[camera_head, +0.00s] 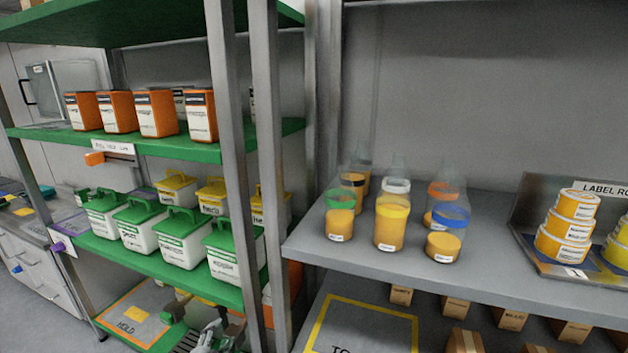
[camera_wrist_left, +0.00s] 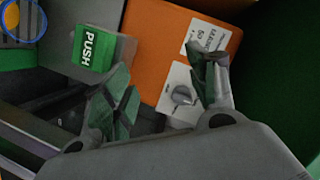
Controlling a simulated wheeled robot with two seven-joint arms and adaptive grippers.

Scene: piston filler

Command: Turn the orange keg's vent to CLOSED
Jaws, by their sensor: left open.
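The orange keg (camera_wrist_left: 200,45) fills the upper middle of the left wrist view, with a white printed label on its face. Its vent is a small grey knob (camera_wrist_left: 182,95) on a white plate. The plate's markings are too small to read, so I cannot tell the vent's setting. My left gripper (camera_wrist_left: 163,92) is open, its green-padded fingers on either side of the knob in the picture; I see no contact. In the head view my left gripper (camera_head: 210,334) is low, near the shelf post. My right gripper is not in view.
A green PUSH block (camera_wrist_left: 94,48) is beside the left finger in the wrist view. In the head view, green-lidded tubs (camera_head: 182,244) stand on the green shelf above my gripper. A steel post (camera_head: 232,170) stands close to its right. Bottles (camera_head: 391,226) occupy the grey shelf.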

